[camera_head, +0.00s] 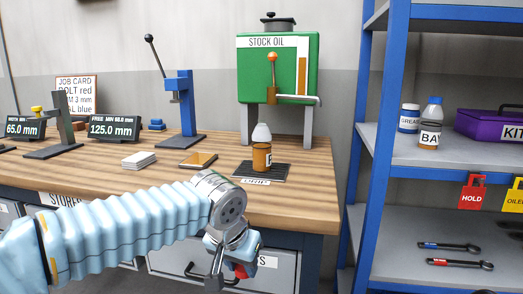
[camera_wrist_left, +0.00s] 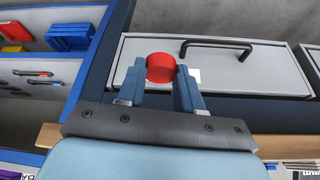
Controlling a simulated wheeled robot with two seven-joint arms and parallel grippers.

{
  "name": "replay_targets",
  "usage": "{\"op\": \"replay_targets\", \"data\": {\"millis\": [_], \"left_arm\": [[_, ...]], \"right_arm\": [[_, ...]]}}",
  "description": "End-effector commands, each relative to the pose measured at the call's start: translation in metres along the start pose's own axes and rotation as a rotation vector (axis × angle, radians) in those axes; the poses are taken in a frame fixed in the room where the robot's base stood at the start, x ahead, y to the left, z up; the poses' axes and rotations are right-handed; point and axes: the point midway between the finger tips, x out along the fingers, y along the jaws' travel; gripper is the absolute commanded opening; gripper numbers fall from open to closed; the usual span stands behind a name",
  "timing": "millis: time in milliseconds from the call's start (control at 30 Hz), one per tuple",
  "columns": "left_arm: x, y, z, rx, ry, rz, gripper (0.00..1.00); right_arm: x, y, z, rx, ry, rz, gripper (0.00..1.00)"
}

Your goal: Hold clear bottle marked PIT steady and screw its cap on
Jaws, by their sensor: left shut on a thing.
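A clear bottle (camera_head: 262,153) with amber contents stands upright on the dark drip mat (camera_head: 243,172) at the right end of the wooden bench. Its label is turned mostly aside and I cannot read it. My left gripper (camera_head: 237,267) is below and in front of the bench edge, apart from the bottle. It is shut on a red cap (camera_wrist_left: 161,68), held between the fingertips in the left wrist view. The cap also shows partly in the head view (camera_head: 241,271). My right gripper is in neither view.
The green STOCK OIL tank (camera_head: 280,75) with its tap stands behind the bottle. A blue press (camera_head: 181,105) stands left of it. Drawers (camera_wrist_left: 235,65) lie under the bench.

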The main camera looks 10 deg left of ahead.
Motion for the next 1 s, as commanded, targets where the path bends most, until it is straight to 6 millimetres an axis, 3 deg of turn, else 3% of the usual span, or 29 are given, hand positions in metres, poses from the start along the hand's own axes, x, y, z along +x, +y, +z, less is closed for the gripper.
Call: {"op": "replay_targets", "data": {"millis": [33, 200, 300, 433, 533, 1000], "left_arm": [[0.031, -0.011, 0.012, -0.025, -0.014, -0.015, 0.03], [0.131, -0.042, 0.043, -0.107, -0.015, -0.053, 0.03], [0.183, -0.054, 0.062, -0.146, -0.020, -0.059, 0.03], [0.237, -0.065, 0.088, -0.181, -0.039, -0.053, 0.03], [0.251, -0.067, 0.094, -0.192, -0.041, -0.053, 0.03], [0.247, -0.073, 0.086, -0.198, -0.007, -0.065, 0.03]], "right_arm": [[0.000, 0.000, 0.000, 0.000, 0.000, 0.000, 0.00], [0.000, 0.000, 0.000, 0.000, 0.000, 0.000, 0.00], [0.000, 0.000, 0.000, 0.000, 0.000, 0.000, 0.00], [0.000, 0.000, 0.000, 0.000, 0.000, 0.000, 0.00], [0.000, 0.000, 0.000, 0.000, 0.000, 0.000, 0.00], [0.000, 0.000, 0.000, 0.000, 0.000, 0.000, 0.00]]}}
